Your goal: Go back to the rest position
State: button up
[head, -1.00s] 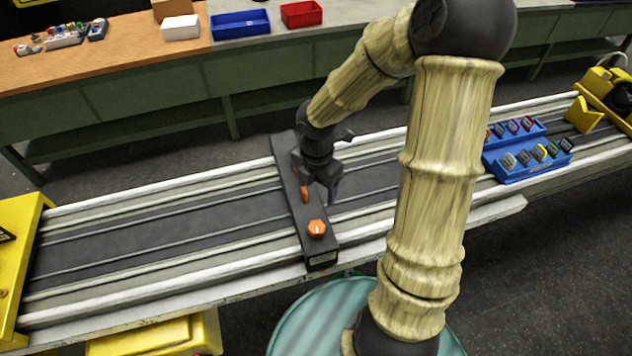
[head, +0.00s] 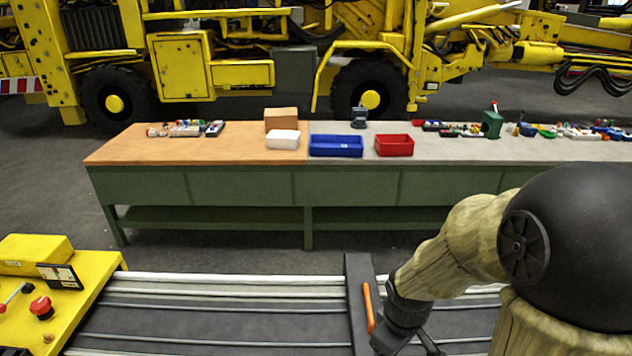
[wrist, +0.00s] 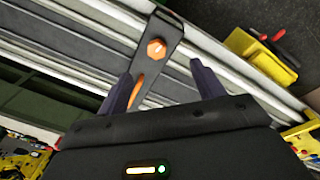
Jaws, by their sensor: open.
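My gripper (wrist: 163,85) is open in the wrist view, with its two dark fingers apart and nothing between them that it holds. Beyond the fingers lies a dark crossbar (wrist: 172,35) with an orange hex knob (wrist: 156,48) and an orange handle, set across the grey rails. In the head view my arm comes in from the lower right. The wrist is beside the crossbar (head: 359,275) and its orange handle (head: 368,307). The fingertips are cut off at the bottom of the head view.
A workbench (head: 250,150) stands behind the rails (head: 220,310), with a blue bin (head: 336,145), a red bin (head: 394,145) and a white box (head: 283,139). A yellow control panel (head: 80,300) with a red button is at the left. A yellow machine (head: 240,70) fills the back.

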jog(key=m, duration=0.2)
jog(key=s+m+b, duration=0.1)
jog(key=m, duration=0.2)
jog(key=s+m+t, duration=0.1)
jog(key=m, duration=0.2)
jog(key=shift+r+b, duration=0.15)
jog(key=shift+b, duration=0.15)
